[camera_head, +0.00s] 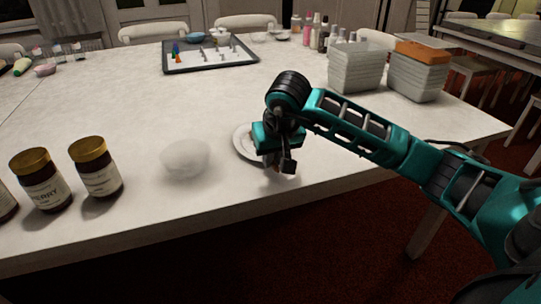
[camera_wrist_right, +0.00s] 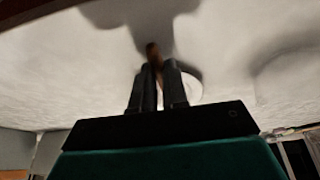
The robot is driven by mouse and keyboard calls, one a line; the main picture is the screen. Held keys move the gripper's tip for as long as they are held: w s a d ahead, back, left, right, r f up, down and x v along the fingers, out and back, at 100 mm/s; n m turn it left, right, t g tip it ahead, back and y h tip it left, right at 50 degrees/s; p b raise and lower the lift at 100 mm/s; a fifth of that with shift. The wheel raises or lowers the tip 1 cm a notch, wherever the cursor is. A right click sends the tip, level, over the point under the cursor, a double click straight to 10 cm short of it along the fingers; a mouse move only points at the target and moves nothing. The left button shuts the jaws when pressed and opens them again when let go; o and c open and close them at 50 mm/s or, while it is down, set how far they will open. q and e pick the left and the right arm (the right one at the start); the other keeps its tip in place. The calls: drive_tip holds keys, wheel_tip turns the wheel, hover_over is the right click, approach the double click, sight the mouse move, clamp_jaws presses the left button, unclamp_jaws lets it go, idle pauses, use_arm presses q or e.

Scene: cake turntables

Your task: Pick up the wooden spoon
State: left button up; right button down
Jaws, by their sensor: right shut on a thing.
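My right gripper (camera_head: 280,163) is over the near side of the table, in front of a small white plate (camera_head: 242,142). In the right wrist view the gripper (camera_wrist_right: 159,72) has its two dark fingers close together on a thin brown piece, which looks like the handle of the wooden spoon (camera_wrist_right: 152,52). The rest of the spoon is hidden or too dark to make out. In the head view the gripper covers most of it. I cannot tell whether the spoon touches the plate or table. My left gripper is not in view.
A pale, blurred round bowl (camera_head: 185,158) sits left of the plate. Jars with gold lids (camera_head: 87,150) stand at the left. A dark tray (camera_head: 168,70) with small pieces lies at the back. Stacked containers (camera_head: 356,72) stand at the back right. The table's middle is clear.

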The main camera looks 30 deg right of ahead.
wheel_tip(320, 180, up, 20)
drive_tip(key=p, duration=0.4)
drive_tip(key=shift+f, duration=0.2)
